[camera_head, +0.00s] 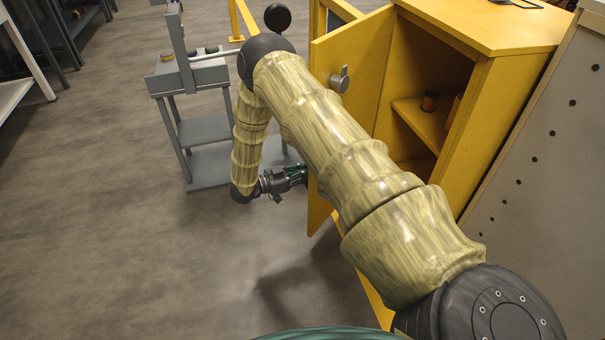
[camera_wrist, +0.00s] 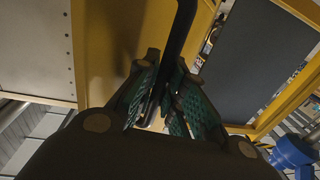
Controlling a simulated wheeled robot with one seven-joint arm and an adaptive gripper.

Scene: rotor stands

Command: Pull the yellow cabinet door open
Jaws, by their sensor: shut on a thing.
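The yellow cabinet (camera_head: 512,32) stands at the right in the head view. Its yellow door (camera_head: 367,80) is swung out partway, and part of the shelved inside shows. A round metal latch (camera_head: 340,79) sits high on the door. My gripper (camera_head: 303,174) is low at the door's outer side, partly hidden by my arm. In the wrist view, my gripper (camera_wrist: 166,80) is shut on a dark bar handle (camera_wrist: 184,28), which runs between its green-padded fingers. The handle is hidden in the head view.
Inside the cabinet, a shelf (camera_head: 420,124) holds small orange-brown items. A grey stand (camera_head: 194,80) is behind my arm at the left. A pale perforated panel (camera_head: 545,150) is at the right. The floor (camera_head: 130,260) at the left front is clear.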

